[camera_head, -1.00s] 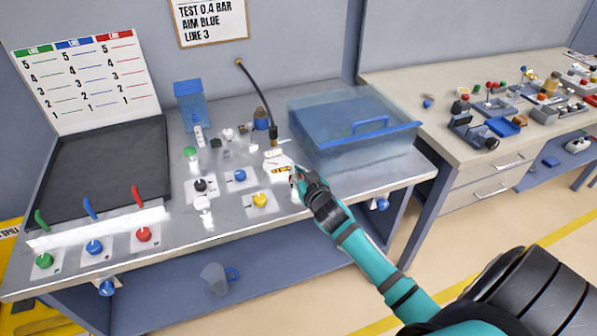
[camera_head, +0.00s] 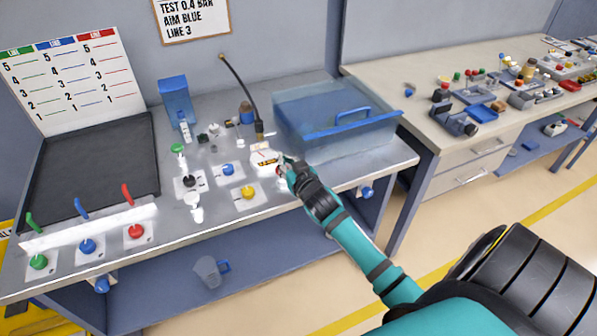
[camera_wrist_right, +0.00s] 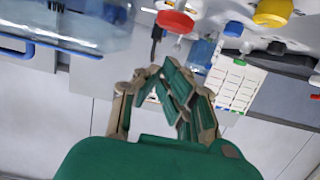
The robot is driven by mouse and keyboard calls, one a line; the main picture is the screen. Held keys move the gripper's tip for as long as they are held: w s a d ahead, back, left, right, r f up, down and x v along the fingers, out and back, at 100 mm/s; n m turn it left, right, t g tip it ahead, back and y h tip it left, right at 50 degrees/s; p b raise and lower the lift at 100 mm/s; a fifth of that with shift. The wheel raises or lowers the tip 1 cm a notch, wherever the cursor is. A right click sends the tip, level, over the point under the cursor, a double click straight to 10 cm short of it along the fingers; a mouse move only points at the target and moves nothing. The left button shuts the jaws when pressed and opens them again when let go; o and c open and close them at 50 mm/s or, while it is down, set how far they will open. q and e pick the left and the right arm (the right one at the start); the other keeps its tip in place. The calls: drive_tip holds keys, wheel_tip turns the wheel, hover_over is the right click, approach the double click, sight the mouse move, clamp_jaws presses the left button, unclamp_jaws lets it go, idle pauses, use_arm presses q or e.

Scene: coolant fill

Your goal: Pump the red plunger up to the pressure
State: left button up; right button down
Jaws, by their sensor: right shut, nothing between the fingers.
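The red plunger (camera_wrist_right: 175,21) shows as a round red knob at the top of the right wrist view. In the head view only a small bit of red (camera_head: 279,169) shows beside my right gripper, which mostly hides it. My right gripper (camera_head: 284,162) is next to the white gauge (camera_head: 264,157) on the bench. In the right wrist view its fingers (camera_wrist_right: 168,85) are shut and empty, with the red knob apart from them above in the picture. The gauge reading is too small to tell. My left gripper is not in view.
A yellow knob (camera_head: 249,192) and a blue knob (camera_head: 228,170) stand left of the gripper. A clear blue tank (camera_head: 345,130) stands behind it to the right. A black hose (camera_head: 240,85) rises behind the gauge. A sign (camera_head: 190,18) reads "TEST 0.4 BAR AIM BLUE LINE 3".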

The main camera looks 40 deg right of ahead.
drive_tip(key=b+v, duration=0.1)
drive_tip(key=v, duration=0.7)
drive_tip(key=shift+f, duration=0.2)
idle(1.3)
